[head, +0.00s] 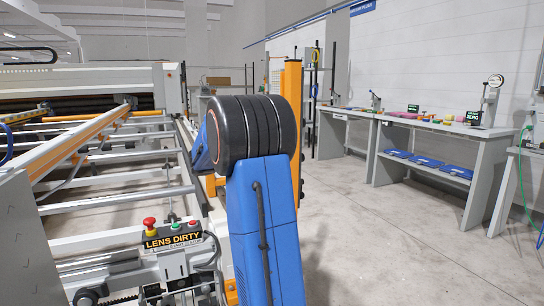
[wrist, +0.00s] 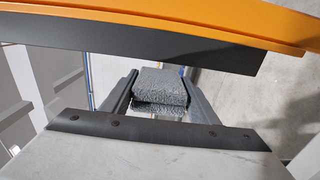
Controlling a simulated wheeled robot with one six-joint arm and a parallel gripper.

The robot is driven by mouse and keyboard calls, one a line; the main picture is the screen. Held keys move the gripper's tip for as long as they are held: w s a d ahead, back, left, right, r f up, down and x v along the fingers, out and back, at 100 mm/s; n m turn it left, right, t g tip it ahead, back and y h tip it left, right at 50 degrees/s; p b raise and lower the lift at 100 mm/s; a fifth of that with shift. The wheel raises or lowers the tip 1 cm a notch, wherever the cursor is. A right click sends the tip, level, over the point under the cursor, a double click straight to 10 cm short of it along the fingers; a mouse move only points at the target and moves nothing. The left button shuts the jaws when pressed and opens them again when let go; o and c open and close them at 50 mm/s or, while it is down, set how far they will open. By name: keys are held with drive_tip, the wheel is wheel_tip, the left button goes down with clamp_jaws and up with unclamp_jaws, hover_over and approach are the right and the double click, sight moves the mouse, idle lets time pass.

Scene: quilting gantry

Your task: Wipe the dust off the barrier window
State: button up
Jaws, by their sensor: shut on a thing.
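An orange post (head: 292,85) stands upright behind my blue arm in the head view. In the wrist view an orange post (wrist: 190,18) crosses the top of the picture. A dark strip (wrist: 130,45) runs along its lower edge and looks like the barrier window; I cannot make out dust on it. My gripper (wrist: 160,88) is shut on a grey, fuzzy wiping pad (wrist: 160,98). The pad shows beyond the dark strip in the picture; I cannot tell whether they touch. In the head view my arm hides the gripper and pad.
A machine frame with rails (head: 110,165) fills the left. A control box with a "LENS DIRTY" sign (head: 172,240) and a red button (head: 149,222) sits at its near end. A grey workbench (head: 400,122) with blue trays below stands at right. The floor (head: 375,245) between is clear.

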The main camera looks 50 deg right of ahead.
drive_tip(key=w, duration=0.1)
drive_tip(key=w+d, duration=0.1)
drive_tip(key=shift+w+d, duration=0.25)
drive_tip(key=shift+w, duration=0.05)
drive_tip(key=shift+s, duration=0.1)
idle(0.7)
drive_tip(key=s+a, duration=0.3)
drive_tip(key=s, duration=0.3)
drive_tip(key=shift+a, duration=0.2)
drive_tip(key=shift+s+a, duration=0.5)
drive_tip(key=shift+s, duration=0.35)
idle(1.3)
drive_tip(key=shift+r, duration=0.1)
wheel_tip(320, 180, up, 4)
drive_tip(key=shift+f, duration=0.1)
idle(0.5)
